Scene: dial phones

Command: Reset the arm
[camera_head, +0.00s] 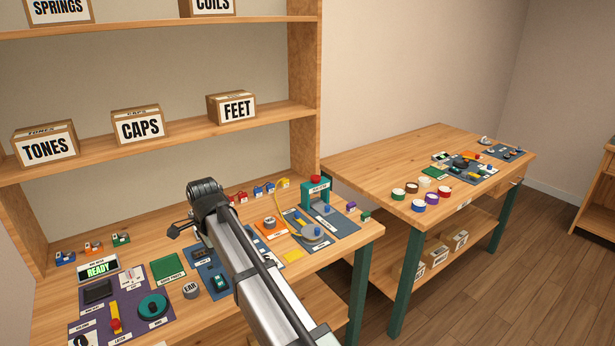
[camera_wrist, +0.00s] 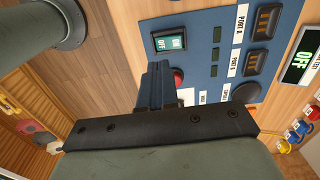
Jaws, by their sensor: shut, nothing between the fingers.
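My arm reaches in from the bottom right of the head view over the near workbench (camera_head: 345,238). In the wrist view my gripper (camera_wrist: 155,75) has its dark fingers together with nothing between them. They are in front of a blue panel (camera_wrist: 200,35) and partly cover a red button (camera_wrist: 179,78). I cannot tell whether they touch it. A green-faced rocker switch (camera_wrist: 169,41) marked ON and OFF is beside the fingertips. In the head view the arm hides much of the panel, and the fingers are not clear.
A teal press (camera_head: 316,190) stands right of my arm. A READY display (camera_head: 98,268), a teal dial (camera_head: 153,306) and a grey EAR piece (camera_head: 190,290) are on the left. Shelves with labelled boxes (camera_head: 138,125) rise behind. A second table (camera_head: 370,160) is at right.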

